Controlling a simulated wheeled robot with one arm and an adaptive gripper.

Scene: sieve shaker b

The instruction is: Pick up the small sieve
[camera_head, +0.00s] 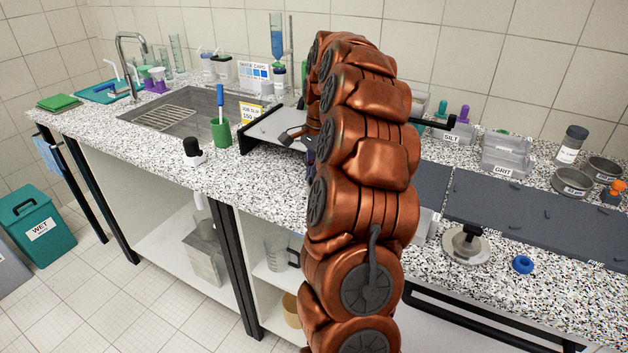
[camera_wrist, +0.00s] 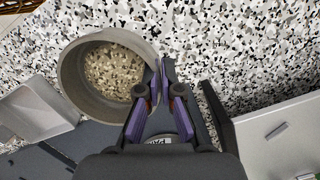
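The small sieve (camera_wrist: 72,92) is a round grey ring with a speckled tan inside, at the upper left of the wrist view. My gripper (camera_wrist: 163,68) has purple-padded fingers drawn close together at the right side of the sieve's rim. One fingertip overlaps the inner side and the other is outside, so the fingers appear shut on the wall. The exact contact is small and partly hidden. I cannot tell whether the sieve rests on the counter or hangs above it. In the head view my arm hides this sieve and most of my gripper.
A pale tray (camera_wrist: 285,130) lies right of my gripper, and a clear bin (camera_wrist: 35,108) stands close at left. In the head view, two metal pans (camera_head: 572,182) sit at the right, and a green cup (camera_head: 221,133) stands near the sink (camera_head: 172,135).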

